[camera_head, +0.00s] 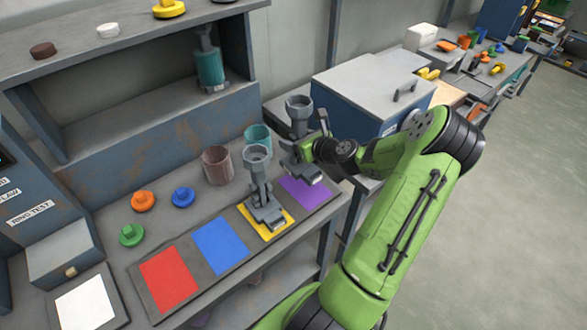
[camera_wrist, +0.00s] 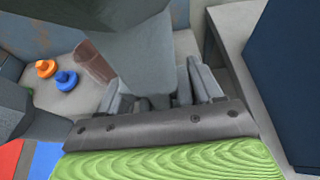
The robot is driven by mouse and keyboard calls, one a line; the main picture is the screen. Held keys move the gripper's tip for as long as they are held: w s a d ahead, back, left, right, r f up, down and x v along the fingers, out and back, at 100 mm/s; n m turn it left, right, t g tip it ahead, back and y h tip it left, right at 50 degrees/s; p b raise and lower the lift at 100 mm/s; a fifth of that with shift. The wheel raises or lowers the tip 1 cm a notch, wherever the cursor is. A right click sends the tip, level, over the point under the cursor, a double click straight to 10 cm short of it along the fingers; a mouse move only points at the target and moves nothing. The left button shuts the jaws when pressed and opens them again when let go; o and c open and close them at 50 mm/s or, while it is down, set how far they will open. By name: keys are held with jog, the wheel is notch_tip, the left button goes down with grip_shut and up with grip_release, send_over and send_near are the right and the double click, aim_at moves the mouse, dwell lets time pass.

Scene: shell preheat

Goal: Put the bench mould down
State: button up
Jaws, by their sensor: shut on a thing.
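A grey mould with a cup-shaped top (camera_head: 299,102) is held upright in my gripper (camera_head: 312,150), above or at the back edge of the purple square (camera_head: 308,190). I cannot tell whether its foot touches the board. In the wrist view the mould (camera_wrist: 135,50) fills the space between the fingers of my gripper (camera_wrist: 160,95), and its foot is hidden. A second, similar grey mould (camera_head: 258,170) stands upright on the yellow square (camera_head: 283,222), just left of my gripper. It shows dark at the left edge of the wrist view (camera_wrist: 25,110).
Red (camera_head: 167,279) and blue (camera_head: 219,245) squares are bare. A brown cup (camera_head: 217,166) and a teal cup (camera_head: 257,137) stand behind. Orange (camera_head: 143,201), blue (camera_head: 182,196) and green (camera_head: 131,235) knobbed pieces lie left. A blue chest (camera_head: 350,105) stands close right.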

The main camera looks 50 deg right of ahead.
notch_tip(320, 180, down, 7)
jog(key=shift+f+b, duration=0.1)
jog(key=shift+b, duration=0.9)
jog(key=o, duration=1.6)
jog(key=shift+c, duration=0.2)
jog(key=p+v, duration=0.2)
jog(key=v, duration=1)
